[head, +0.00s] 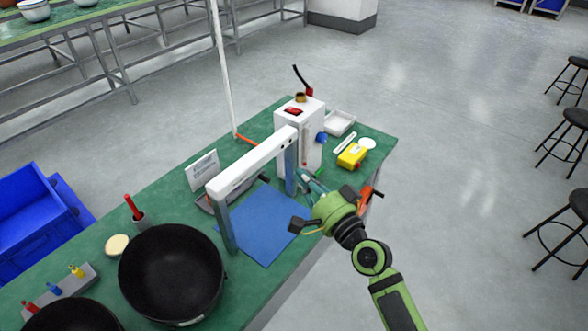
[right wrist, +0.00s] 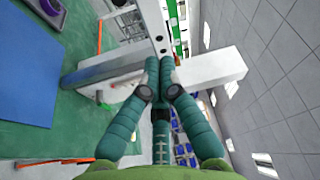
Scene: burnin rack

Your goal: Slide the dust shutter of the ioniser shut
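A white bar (head: 252,161) on grey-blue posts bridges a blue mat (head: 262,222); a white box (head: 299,140) with a red switch and blue knob stands behind its right post. I cannot tell which is the ioniser, and no shutter is clearly recognisable. My right gripper (head: 306,182) is low beside the right post. In the right wrist view, the right gripper's fingertips (right wrist: 159,62) meet with nothing seen between them, in front of the bar's end (right wrist: 156,38) with its dark holes. Contact cannot be told. My left gripper is not in view.
On the green table (head: 160,195), a large black pan (head: 171,275) stands front left. A yellow device (head: 351,156) and a white tray (head: 340,122) are right of the box. A white sign (head: 202,170) stands behind the bar. The blue mat is mostly clear.

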